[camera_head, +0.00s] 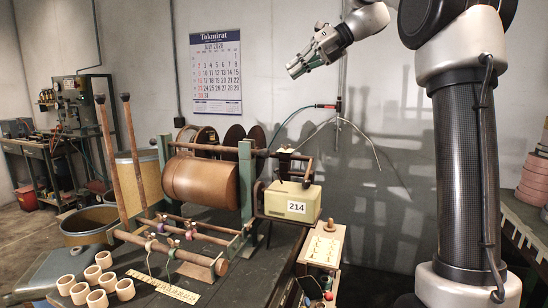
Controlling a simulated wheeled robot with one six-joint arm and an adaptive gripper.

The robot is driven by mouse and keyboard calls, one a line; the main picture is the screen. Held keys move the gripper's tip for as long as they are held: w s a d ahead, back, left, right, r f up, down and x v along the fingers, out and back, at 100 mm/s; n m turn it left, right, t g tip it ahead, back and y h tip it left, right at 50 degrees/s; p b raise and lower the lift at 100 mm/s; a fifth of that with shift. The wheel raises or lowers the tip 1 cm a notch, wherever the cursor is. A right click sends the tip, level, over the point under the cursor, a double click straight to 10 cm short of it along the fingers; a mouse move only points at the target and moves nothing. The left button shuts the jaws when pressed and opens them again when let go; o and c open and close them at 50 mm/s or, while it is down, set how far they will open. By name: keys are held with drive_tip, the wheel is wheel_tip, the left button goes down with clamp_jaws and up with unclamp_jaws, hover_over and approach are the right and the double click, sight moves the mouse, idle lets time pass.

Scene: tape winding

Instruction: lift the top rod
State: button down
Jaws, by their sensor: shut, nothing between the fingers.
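A winding stand with green uprights (246,185) stands on the dark bench. A brown top rod (207,148) lies across the upper ends of the uprights, roughly level. A large copper-brown roll (203,180) sits just below the rod, between the uprights. More rods (170,252) run low at the front of the stand. My gripper (294,70) is shut and empty. It is in the air in front of the wall, above and to the right of the top rod, well apart from it. Its fingers point down and left.
Two tall wooden poles (112,170) rise left of the stand. Several pale rings (97,299) lie at the front left. A cream box marked 214 (293,202) is right of the stand. A thin tripod-like stand (338,130) is behind. The air between my gripper and the rod looks clear.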

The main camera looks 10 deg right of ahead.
drive_tip(key=s+d+f, duration=0.1)
drive_tip(key=s+f, duration=0.2)
drive_tip(key=f, duration=0.8)
drive_tip(key=n, duration=0.2)
approach(274, 190)
drive_tip(key=r, duration=0.1)
drive_tip(key=s+r, duration=0.1)
drive_tip(key=r, duration=0.1)
drive_tip(key=shift+r, duration=0.3)
drive_tip(key=shift+w+d+n, duration=0.15)
drive_tip(key=shift+w+n, duration=0.1)
drive_tip(key=shift+n, duration=0.35)
drive_tip(key=x, duration=1)
drive_tip(key=shift+w, duration=0.15)
drive_tip(key=r, duration=0.1)
drive_tip(key=w+r, duration=0.1)
drive_tip(key=shift+w+r, duration=0.1)
drive_tip(key=shift+r, duration=0.25)
drive_tip(key=shift+w+r, duration=0.35)
drive_tip(key=shift+r, duration=0.15)
